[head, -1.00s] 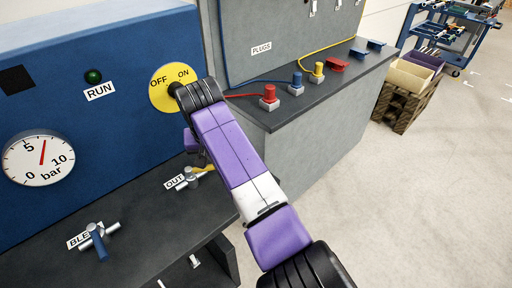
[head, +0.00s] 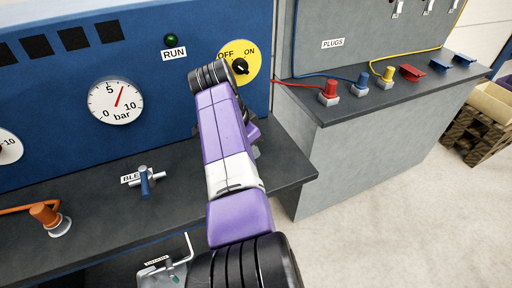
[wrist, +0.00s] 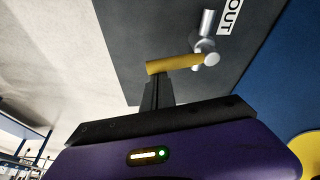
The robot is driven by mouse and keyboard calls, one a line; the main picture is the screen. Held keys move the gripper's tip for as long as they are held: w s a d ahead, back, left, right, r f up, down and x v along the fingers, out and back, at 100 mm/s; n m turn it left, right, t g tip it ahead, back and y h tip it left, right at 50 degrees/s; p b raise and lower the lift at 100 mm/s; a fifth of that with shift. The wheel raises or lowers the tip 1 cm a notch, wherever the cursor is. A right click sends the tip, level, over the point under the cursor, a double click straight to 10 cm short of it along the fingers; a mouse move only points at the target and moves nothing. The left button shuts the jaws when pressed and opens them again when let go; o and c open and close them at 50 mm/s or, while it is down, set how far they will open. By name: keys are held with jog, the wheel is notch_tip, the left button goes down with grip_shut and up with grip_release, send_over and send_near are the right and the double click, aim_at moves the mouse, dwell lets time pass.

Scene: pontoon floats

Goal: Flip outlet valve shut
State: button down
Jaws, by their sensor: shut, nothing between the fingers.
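The outlet valve shows in the wrist view as silver fittings (wrist: 206,40) with a yellow lever handle (wrist: 175,64), next to the label OUT (wrist: 230,16). The handle points left in that view, away from the fittings and the blue panel. My gripper (wrist: 156,84) is shut and empty, its fingertips at the free end of the handle. They look very close to it or touching; I cannot tell which. In the head view my arm hides the valve and the fingertips.
The bleed valve (head: 145,184) with a blue handle stands left of my arm on the dark bench (head: 95,205). An orange-handled valve (head: 46,214) is farther left. A yellow OFF/ON dial (head: 239,64) is behind my arm. Plugs (head: 329,91) stand on the right-hand counter.

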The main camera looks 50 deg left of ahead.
jog(key=shift+s, duration=0.6)
jog(key=shift+s+a, duration=0.1)
jog(key=shift+s, duration=0.05)
jog(key=w+d+r+p, duration=0.1)
jog(key=w+p, duration=0.1)
jog(key=w, duration=0.2)
jog(key=b+v, duration=0.2)
jog(key=v, duration=0.7)
jog(key=shift+a+r, duration=0.3)
jog(key=shift+r, duration=0.05)
jog(key=shift+s, duration=0.1)
